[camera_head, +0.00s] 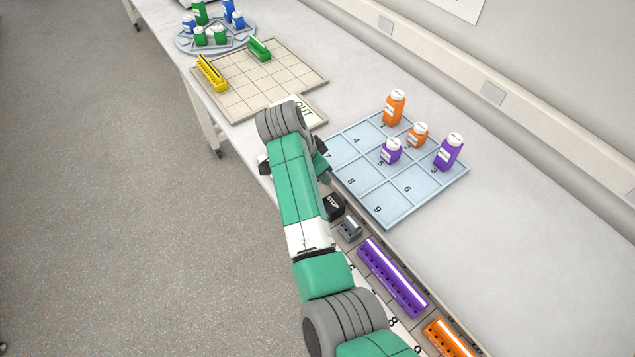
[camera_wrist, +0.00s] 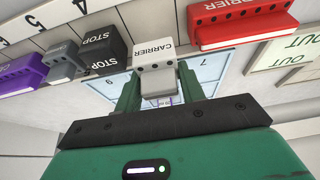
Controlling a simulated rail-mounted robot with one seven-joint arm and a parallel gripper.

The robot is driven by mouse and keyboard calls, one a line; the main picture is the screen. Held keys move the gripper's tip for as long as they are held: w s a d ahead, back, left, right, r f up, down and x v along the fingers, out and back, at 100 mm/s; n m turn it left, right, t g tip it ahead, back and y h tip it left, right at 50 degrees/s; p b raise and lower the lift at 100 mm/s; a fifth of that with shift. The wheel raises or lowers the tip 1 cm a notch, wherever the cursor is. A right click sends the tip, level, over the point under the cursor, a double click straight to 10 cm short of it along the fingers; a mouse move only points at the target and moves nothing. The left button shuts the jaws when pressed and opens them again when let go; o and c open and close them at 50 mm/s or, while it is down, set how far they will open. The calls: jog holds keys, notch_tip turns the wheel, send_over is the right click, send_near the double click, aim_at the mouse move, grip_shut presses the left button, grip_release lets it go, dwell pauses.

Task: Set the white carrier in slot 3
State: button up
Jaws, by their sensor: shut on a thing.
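The white carrier (camera_wrist: 153,55), a small block with lettering on one face, is between the green fingers of my gripper (camera_wrist: 158,74) in the wrist view. My gripper is shut on it. It shows just right of a black STOP block (camera_wrist: 103,48); whether they touch, and whether it rests on the rail, I cannot tell. In the head view my arm hides the carrier and fingertips. The numbered slot strip (camera_wrist: 57,22) shows partly at the wrist view's upper left. I cannot make out a 3 on it.
A red carrier (camera_wrist: 240,22) is right of the white one. Left of the STOP block are a grey block (camera_wrist: 64,64) and a purple carrier (camera_head: 392,277). An orange carrier (camera_head: 449,339) is farther along. A blue numbered tray (camera_head: 391,214) holds several bottles.

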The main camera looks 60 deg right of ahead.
notch_tip(320, 180, down, 5)
jog(key=shift+r+b, duration=0.15)
jog(key=shift+b, duration=0.3)
jog(key=o, duration=0.7)
jog(key=p+v, duration=0.2)
jog(key=v, duration=1)
